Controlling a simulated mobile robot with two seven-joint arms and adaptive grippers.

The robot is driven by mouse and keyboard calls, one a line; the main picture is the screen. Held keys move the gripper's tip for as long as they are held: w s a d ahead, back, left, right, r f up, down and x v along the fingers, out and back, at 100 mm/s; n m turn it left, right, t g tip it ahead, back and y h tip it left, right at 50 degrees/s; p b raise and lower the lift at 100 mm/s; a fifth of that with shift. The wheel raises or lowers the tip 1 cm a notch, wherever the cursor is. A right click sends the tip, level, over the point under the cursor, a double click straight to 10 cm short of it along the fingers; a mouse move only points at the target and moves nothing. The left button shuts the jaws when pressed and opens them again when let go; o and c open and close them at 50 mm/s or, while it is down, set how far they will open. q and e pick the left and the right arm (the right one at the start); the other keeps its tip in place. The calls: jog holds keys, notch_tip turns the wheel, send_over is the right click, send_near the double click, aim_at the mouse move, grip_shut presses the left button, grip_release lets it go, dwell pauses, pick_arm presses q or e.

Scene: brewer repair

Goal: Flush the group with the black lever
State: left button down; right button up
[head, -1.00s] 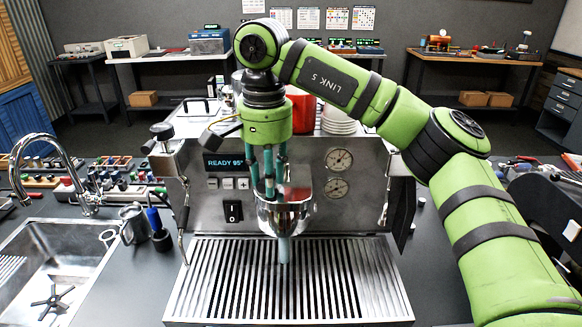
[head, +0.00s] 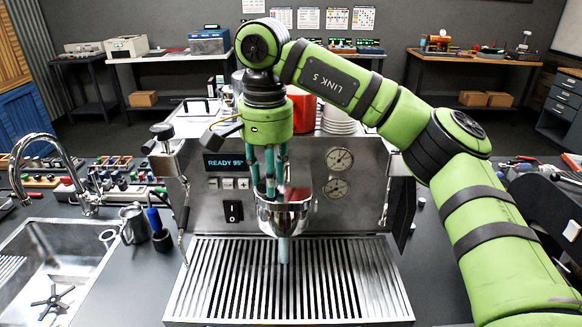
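The espresso machine (head: 335,215) stands in the middle, its display reading "READY 95°". My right gripper (head: 270,192) points down in front of the steel group (head: 285,218). Its teal fingers overlap the group, and I cannot tell whether they are open, shut or touching anything. A dark lever-like handle (head: 227,131) sticks out to the left of my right wrist; its base is hidden, and I cannot tell if it is the task's black lever. A pale bluish column (head: 284,250), which looks like water, hangs under the group above the slatted drip tray (head: 230,290). My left gripper is not in view.
A sink (head: 60,235) with a curved tap (head: 35,150) is at the left. A steel pitcher (head: 132,225) and a blue-handled brush (head: 154,218) stand between sink and machine. Cups, one red (head: 300,112), sit on the machine. The drip tray is clear.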

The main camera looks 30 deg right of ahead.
jog(key=n, duration=0.2)
jog(key=shift+s+d+n, duration=0.3)
jog(key=shift+s+d, duration=0.05)
jog(key=shift+s+d+n, duration=0.4)
jog(key=shift+d+n, duration=0.3)
jog(key=shift+n, duration=0.2)
jog(key=shift+s+d+f+n, duration=0.1)
jog(key=shift+s+d+n, duration=0.1)
jog(key=shift+d+n, duration=0.8)
jog(key=shift+s+d+n, duration=0.2)
jog(key=shift+d+n, duration=0.35)
jog(key=shift+n, duration=0.75)
jog(key=o, duration=0.4)
jog(key=shift+o, duration=0.2)
notch_tip(320, 180, up, 7)
